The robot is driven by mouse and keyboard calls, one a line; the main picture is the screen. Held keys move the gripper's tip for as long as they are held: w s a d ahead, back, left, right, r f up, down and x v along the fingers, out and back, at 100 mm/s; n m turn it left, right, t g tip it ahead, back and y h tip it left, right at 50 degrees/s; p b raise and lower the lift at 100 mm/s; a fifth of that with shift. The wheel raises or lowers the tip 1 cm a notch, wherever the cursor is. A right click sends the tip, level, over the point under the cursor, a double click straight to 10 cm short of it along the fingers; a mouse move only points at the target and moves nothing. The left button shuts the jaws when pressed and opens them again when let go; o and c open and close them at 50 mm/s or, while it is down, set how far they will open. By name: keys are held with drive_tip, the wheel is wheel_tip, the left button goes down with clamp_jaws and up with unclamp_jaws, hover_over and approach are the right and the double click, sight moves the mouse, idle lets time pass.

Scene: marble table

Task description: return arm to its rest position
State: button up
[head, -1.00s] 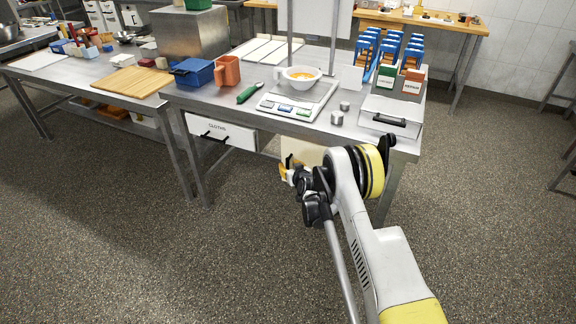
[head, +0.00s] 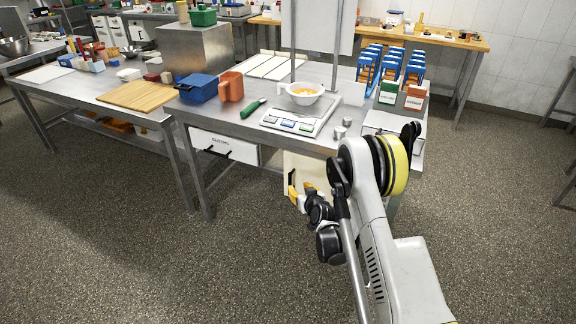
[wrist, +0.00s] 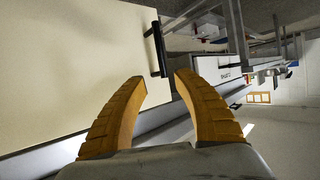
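My arm shows in the head view in front of the steel table (head: 262,150), bent at its elbow. My gripper (head: 292,194) is at the lower end, below the tabletop, beside a cream panel (head: 318,168) under the table. In the wrist view my gripper (wrist: 161,80) has its two yellow-orange fingers spread apart, with nothing between them. The cream panel (wrist: 70,60) and its dark handle (wrist: 159,48) lie beyond the fingertips. I cannot tell the exact gap to the panel.
On the table are a scale (head: 300,112) bearing a white bowl (head: 305,100), a green-handled tool (head: 253,108), an orange container (head: 231,87) and a blue container (head: 197,87). A drawer (head: 224,147) sits under the tabletop. The floor (head: 130,250) around my arm is clear.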

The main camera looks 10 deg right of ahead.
drive_tip(key=s+a+r+g, duration=0.1)
drive_tip(key=s+r, duration=0.2)
drive_tip(key=r, duration=1.1)
drive_tip(key=s+a+r+g, duration=0.1)
drive_tip(key=s+r+g, duration=0.1)
drive_tip(key=s+r, duration=0.95)
drive_tip(key=s+r+m+g+h, duration=0.1)
drive_tip(key=s+r+g, duration=0.1)
drive_tip(key=s, duration=2.6)
drive_tip(key=shift+s+d+g, duration=0.35)
drive_tip(key=shift+d+g, duration=0.05)
drive_tip(key=shift+g, duration=0.3)
